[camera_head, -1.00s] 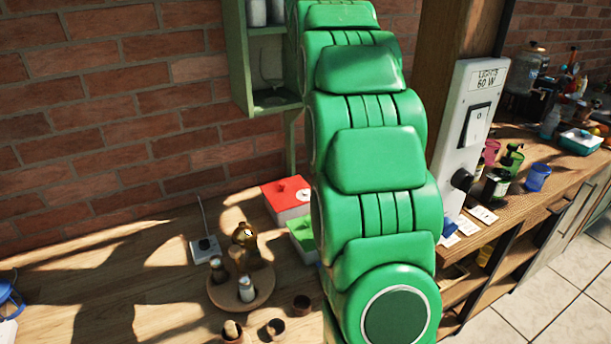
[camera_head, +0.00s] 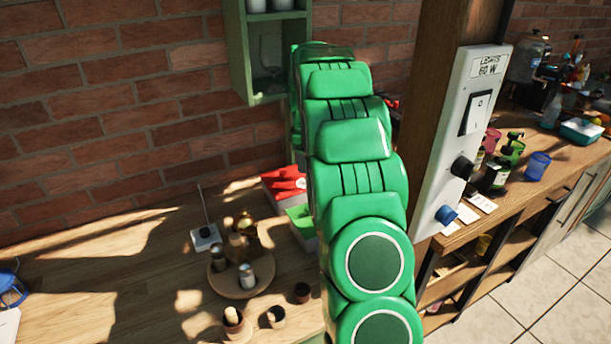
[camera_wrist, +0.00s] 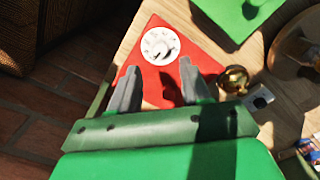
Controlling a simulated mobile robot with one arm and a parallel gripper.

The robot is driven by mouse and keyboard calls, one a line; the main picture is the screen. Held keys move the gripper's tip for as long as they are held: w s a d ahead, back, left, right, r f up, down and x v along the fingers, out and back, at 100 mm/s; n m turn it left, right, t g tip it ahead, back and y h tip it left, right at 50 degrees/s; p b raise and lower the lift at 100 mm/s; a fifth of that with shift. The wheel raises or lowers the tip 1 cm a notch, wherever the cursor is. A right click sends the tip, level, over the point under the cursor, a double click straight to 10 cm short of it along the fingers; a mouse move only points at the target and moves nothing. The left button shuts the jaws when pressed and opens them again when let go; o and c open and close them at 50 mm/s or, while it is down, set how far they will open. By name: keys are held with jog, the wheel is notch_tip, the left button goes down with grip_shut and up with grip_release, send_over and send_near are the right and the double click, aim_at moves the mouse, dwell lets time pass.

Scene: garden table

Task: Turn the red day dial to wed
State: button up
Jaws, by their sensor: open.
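The red day dial box (camera_head: 283,184) stands on the wooden table by the brick wall, partly hidden behind my green arm. In the wrist view the red box (camera_wrist: 180,42) shows a round white dial (camera_wrist: 160,46) with dark marks around its rim; the marks are too small to read. My gripper (camera_wrist: 157,80) is open and empty, its two grey fingers over the red box just short of the dial, one on each side of it in the picture. The fingers appear apart from the dial. My gripper is hidden behind my arm in the head view.
A green box (camera_head: 301,222) stands beside the red one. A round wooden tray (camera_head: 240,287) with several bottles and some small cups (camera_head: 276,316) are nearby. A green shelf (camera_head: 268,50) hangs above. A white switch panel (camera_head: 465,130) is on the post at right.

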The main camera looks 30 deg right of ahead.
aim_at(306, 179)
notch_tip(306, 179, down, 6)
jog(key=shift+r, duration=0.15)
jog(key=shift+c, duration=0.4)
grip_shut()
